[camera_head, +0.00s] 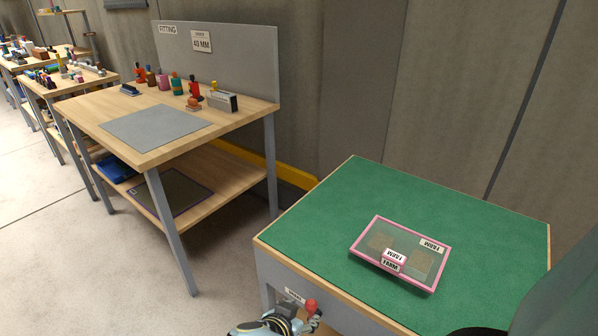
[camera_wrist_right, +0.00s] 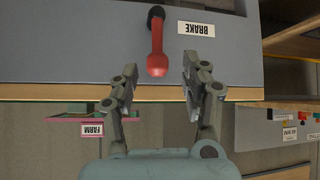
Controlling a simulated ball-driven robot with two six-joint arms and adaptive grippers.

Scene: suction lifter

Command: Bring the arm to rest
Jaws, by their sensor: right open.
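My right gripper (camera_head: 290,321) is at the bottom of the head view, beside the front of the green-topped table (camera_head: 330,200). In the right wrist view the same gripper (camera_wrist_right: 160,82) has its two fingers spread wide, with nothing held between them. The lever's red end (camera_head: 311,305) also shows in the head view, close to the gripper. My left gripper is out of view.
A pink-framed glass-topped case (camera_head: 437,285) labelled FARM lies on the green top. A wooden workbench (camera_head: 90,108) with a grey mat, bottles and a FITTING back panel (camera_head: 240,55) stands left. Open floor (camera_head: 90,250) lies in front of it.

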